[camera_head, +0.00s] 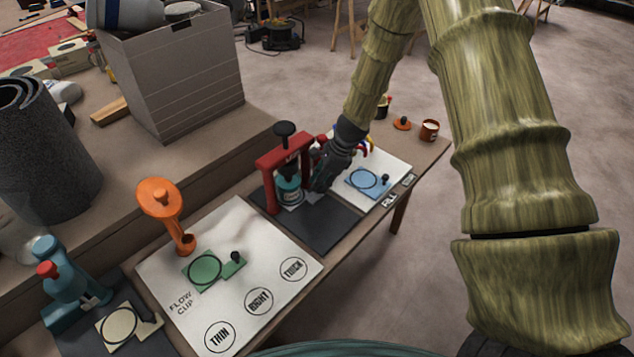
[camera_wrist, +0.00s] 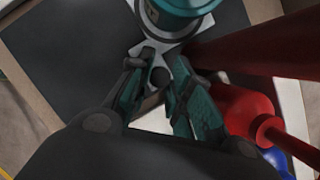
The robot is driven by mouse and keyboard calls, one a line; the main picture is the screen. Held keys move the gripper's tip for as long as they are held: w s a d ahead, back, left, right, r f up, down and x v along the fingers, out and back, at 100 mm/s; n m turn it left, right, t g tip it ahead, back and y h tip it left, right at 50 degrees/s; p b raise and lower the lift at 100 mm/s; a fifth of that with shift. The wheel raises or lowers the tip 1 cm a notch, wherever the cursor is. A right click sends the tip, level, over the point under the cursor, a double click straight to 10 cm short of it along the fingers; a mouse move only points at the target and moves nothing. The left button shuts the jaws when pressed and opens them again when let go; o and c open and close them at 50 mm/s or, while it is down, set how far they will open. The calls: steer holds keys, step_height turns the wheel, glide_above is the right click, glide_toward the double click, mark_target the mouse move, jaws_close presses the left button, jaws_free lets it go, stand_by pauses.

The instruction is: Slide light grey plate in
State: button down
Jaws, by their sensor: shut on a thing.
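The light grey plate (camera_wrist: 146,50) shows in the wrist view, with its inner end beneath a teal can (camera_wrist: 180,14). Its dark knob (camera_wrist: 160,77) is between the fingers of my gripper (camera_wrist: 155,88), which is shut on it. In the head view my gripper (camera_head: 318,180) is at the right side of a red press frame (camera_head: 270,188) with a black knob on top. The teal can also shows inside that frame (camera_head: 289,186). Most of the plate is hidden there by the frame and gripper.
A dark mat (camera_head: 325,229) lies under the press. To its right is a white board with a blue plate (camera_head: 367,182). To the left are a flow cup board (camera_head: 220,318) with a green plate (camera_head: 205,270), an orange stand (camera_head: 160,198) and a teal device (camera_head: 66,285) by a cream plate (camera_head: 117,326).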

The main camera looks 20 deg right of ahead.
steer(key=c, duration=1.3)
jaws_free()
steer(key=shift+w+a, duration=0.15)
steer(key=shift+w, duration=0.15)
steer(key=shift+s+r, duration=0.1)
steer(key=shift+r, duration=0.1)
steer(key=v, duration=0.7)
steer(key=shift+d+r, duration=0.25)
steer(key=shift+r, duration=0.05)
steer(key=shift+s+f, duration=0.1)
